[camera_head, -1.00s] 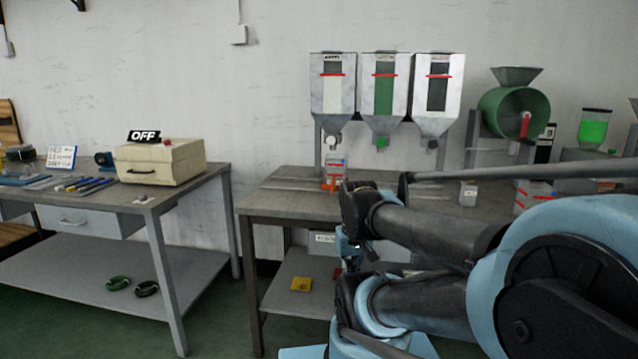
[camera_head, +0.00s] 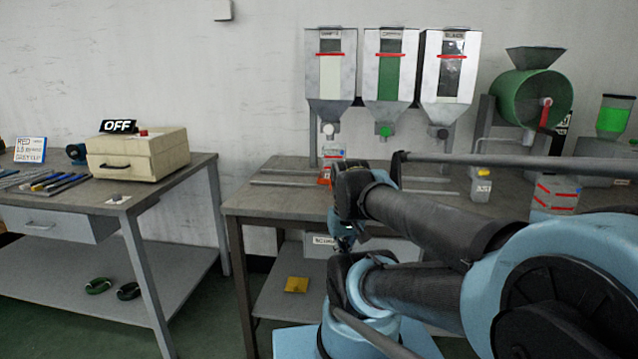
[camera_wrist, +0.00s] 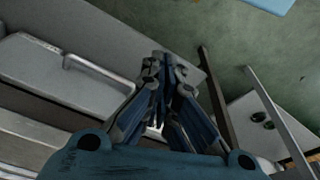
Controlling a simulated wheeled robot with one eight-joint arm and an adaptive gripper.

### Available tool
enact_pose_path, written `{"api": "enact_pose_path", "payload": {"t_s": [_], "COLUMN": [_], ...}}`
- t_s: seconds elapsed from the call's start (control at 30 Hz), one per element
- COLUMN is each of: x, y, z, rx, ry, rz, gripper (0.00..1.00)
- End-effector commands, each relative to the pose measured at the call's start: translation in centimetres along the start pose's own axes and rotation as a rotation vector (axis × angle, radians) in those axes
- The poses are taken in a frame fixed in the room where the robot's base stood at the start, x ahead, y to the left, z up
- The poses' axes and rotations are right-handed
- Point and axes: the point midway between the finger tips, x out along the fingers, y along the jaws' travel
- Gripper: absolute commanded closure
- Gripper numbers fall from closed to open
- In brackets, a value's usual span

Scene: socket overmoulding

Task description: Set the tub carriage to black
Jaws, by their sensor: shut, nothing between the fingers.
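Three hoppers stand over the middle bench: a white one (camera_head: 331,78), a green one (camera_head: 389,78) and a black one (camera_head: 448,78). A clear tub with red markings (camera_head: 332,153) sits under the white hopper's spout. An orange part (camera_head: 324,175), seemingly of the tub carriage, shows at its lower left. My arm hides part of the bench right of it. My gripper (camera_head: 345,240) is low in front of the bench, partly hidden by my arm. In the wrist view my gripper (camera_wrist: 165,62) points down past the bench, its fingers together and empty.
Rails (camera_head: 290,180) run along the middle bench (camera_head: 262,205). A small tub (camera_head: 481,185), a red-striped container (camera_head: 556,194) and a green drum (camera_head: 531,100) are to the right. The left bench (camera_head: 75,215) holds a cream box (camera_head: 138,155) under an OFF sign (camera_head: 118,127). Floor shows between the benches.

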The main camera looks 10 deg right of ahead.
Motion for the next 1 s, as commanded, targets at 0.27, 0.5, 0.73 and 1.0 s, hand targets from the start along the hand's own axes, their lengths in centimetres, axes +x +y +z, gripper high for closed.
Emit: {"api": "enact_pose_path", "payload": {"t_s": [0.27,0.5,0.73,1.0], "x": [-3.6,-7.6,-10.3,-12.2], "y": [0.1,-0.1,-0.6,-1.7], "z": [-3.7,-9.8,-16.0,-23.7], "rx": [-0.152,-0.369,-0.573,-0.809], "ry": [-0.038,-0.097,-0.155,-0.229], "rz": [0.016,0.035,0.045,0.048], "gripper": [1.0,1.0,1.0,1.0]}}
